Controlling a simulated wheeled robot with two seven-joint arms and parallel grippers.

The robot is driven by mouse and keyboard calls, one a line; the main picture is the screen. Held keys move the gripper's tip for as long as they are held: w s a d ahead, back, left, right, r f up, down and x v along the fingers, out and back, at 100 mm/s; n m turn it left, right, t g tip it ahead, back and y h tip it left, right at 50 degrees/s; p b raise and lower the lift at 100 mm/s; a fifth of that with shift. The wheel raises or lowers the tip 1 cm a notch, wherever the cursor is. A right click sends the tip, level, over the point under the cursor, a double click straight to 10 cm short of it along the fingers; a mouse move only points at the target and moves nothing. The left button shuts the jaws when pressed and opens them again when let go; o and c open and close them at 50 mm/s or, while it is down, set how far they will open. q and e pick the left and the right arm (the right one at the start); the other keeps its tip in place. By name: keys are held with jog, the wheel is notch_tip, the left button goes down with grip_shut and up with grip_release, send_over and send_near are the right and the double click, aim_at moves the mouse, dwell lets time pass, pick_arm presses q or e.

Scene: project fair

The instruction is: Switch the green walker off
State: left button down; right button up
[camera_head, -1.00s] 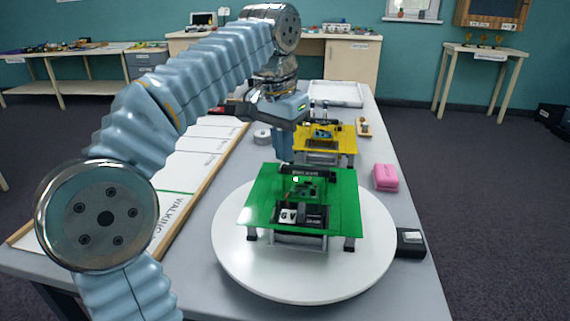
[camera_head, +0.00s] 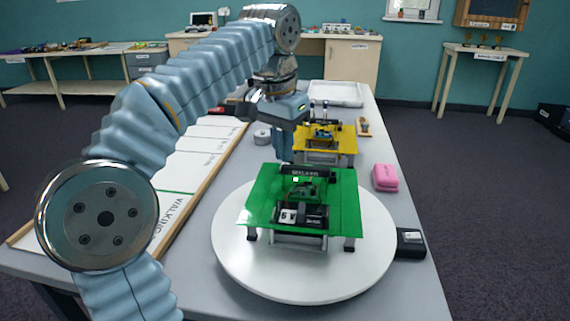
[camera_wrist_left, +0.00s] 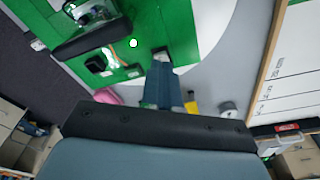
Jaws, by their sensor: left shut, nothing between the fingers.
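The green walker (camera_head: 258,205) stands on a white round turntable (camera_head: 235,265). It has a flat green top plate, short dark legs, and a black labelled bar at its far edge. A small bright light shows near that bar, and also on the green plate (camera_wrist_left: 120,20) in the left wrist view. A small black part (camera_wrist_left: 96,64) sits near the plate's edge there; I cannot tell whether it is the switch or how it is set. My left gripper (camera_head: 284,158) is shut and empty, pointing down at the walker's far edge. In the left wrist view its fingers (camera_wrist_left: 160,60) reach the plate's edge; contact is unclear.
A yellow walker (camera_head: 340,146) stands just behind. A pink block (camera_head: 385,178) and a small black box (camera_head: 410,242) lie to the right. A wood-framed white board (camera_head: 180,165) lies on the left. A grey-white roll (camera_head: 262,136) stands near my gripper.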

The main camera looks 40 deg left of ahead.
pick_arm(q)
jog(key=shift+f+b, duration=0.6)
jog(key=shift+f, duration=0.25)
dwell(0.5)
jog(key=shift+r, duration=0.1)
notch_tip(320, 180, up, 5)
jog(key=p, duration=0.5)
jog(key=shift+r, duration=0.95)
